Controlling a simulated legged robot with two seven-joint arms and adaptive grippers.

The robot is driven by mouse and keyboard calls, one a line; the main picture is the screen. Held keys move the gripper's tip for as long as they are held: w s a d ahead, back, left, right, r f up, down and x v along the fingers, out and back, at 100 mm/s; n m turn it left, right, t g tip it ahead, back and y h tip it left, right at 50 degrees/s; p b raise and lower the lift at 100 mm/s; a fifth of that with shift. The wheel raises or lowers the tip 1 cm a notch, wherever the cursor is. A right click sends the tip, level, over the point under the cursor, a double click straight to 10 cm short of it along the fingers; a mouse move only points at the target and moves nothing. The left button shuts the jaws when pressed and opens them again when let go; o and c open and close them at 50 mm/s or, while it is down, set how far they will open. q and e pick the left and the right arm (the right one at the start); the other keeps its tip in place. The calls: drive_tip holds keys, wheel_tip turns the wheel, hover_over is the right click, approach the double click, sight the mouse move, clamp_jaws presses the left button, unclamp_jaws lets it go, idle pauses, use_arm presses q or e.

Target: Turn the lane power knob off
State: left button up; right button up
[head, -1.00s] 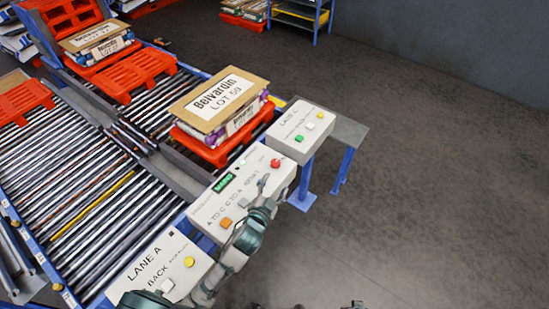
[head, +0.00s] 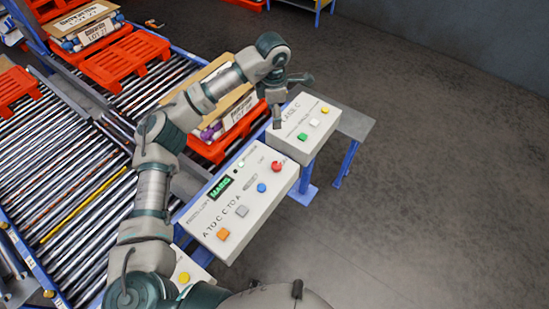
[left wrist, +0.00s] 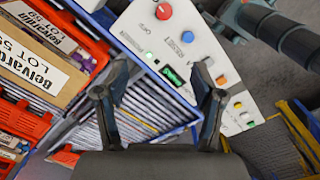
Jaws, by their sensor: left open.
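The white control console (head: 240,200) stands in the middle of the head view. It carries a red round control (head: 277,166), a blue one (head: 262,188), a grey one (head: 242,211), an orange one (head: 223,233) and a lit green display (head: 220,187). I cannot tell which part is the lane power knob. My left gripper (head: 278,120) points down beyond the console's far end, by the lane C box. In the left wrist view its fingers (left wrist: 160,80) are apart and empty; the red control (left wrist: 163,11) and blue control (left wrist: 187,37) lie beyond them. My right gripper does not show.
The lane C box (head: 305,128) has green, white and yellow buttons. A carton on a red pallet (head: 215,150) stands left of it, partly hidden by my left arm. Roller conveyors (head: 50,150) fill the left. The floor at right is clear.

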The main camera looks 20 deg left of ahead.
use_arm(q)
drive_tip(key=b, duration=0.6)
hover_over(277, 165)
wheel_tip(277, 165, down, 8)
drive_tip(key=f, duration=0.8)
drive_tip(key=a+f+p, duration=0.1)
drive_tip(key=f, duration=0.3)
drive_tip(key=shift+a+f, duration=0.1)
drive_tip(key=f, duration=0.2)
drive_tip(key=d+f, duration=0.1)
drive_tip(key=f, duration=0.2)
drive_tip(key=shift+w+d+f+p, duration=0.1)
drive_tip(key=shift+d+f+p, duration=0.2)
drive_tip(key=shift+f+p, duration=0.1)
drive_tip(key=shift+a, duration=0.35)
drive_tip(key=shift+a+f, duration=0.1)
drive_tip(key=shift+a, duration=0.15)
drive_tip(key=c, duration=0.9)
drive_tip(key=shift+d, duration=0.1)
drive_tip(key=shift+c, duration=1.2)
drive_tip(key=shift+d, duration=0.2)
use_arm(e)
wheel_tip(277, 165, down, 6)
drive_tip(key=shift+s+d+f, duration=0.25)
